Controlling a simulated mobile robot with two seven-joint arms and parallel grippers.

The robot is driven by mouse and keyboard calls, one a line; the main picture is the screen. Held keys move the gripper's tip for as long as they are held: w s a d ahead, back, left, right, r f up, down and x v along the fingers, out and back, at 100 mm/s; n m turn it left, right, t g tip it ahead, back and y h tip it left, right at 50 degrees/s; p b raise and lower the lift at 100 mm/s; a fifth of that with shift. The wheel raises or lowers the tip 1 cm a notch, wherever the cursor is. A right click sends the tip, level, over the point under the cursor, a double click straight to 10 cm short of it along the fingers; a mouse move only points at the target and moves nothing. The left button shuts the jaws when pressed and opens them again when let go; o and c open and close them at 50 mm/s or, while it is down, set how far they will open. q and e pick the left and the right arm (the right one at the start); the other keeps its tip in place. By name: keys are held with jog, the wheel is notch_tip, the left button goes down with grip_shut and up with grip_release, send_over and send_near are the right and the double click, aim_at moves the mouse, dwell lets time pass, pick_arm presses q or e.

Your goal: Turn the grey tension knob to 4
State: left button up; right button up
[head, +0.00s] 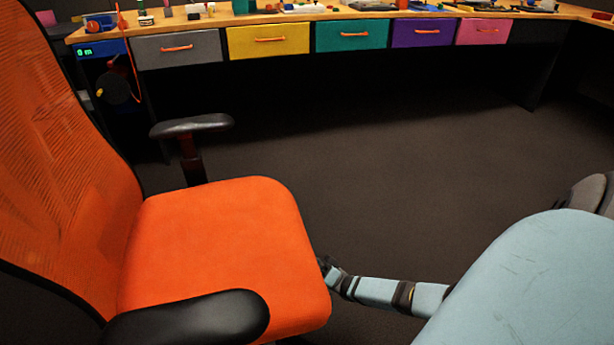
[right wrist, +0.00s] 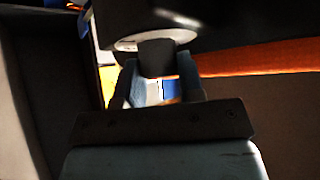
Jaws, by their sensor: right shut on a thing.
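The orange office chair (head: 225,245) stands in the left half of the head view. My right arm comes in from the right, and its gripper (head: 328,268) is at the right edge of the seat, partly hidden by it. In the right wrist view my right gripper (right wrist: 157,82) is shut on a dark grey knob (right wrist: 158,56) under a dark housing. A pale curved band (right wrist: 152,40) lies just above the knob. No numbers can be read on it. The knob is hidden in the head view. My left gripper is not in view.
Black armrests (head: 190,124) stand on the far and near sides (head: 195,318) of the seat. A long desk (head: 375,12) with coloured drawers runs along the back. The dark floor (head: 420,150) between chair and desk is clear. An orange strip (right wrist: 255,60) shows beside the gripper in the wrist view.

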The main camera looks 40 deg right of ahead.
jog(key=shift+n+y, duration=0.5)
jog(key=shift+n, duration=0.1)
jog(key=o, duration=0.9)
jog(key=shift+o, duration=0.2)
jog(key=v, duration=1.2)
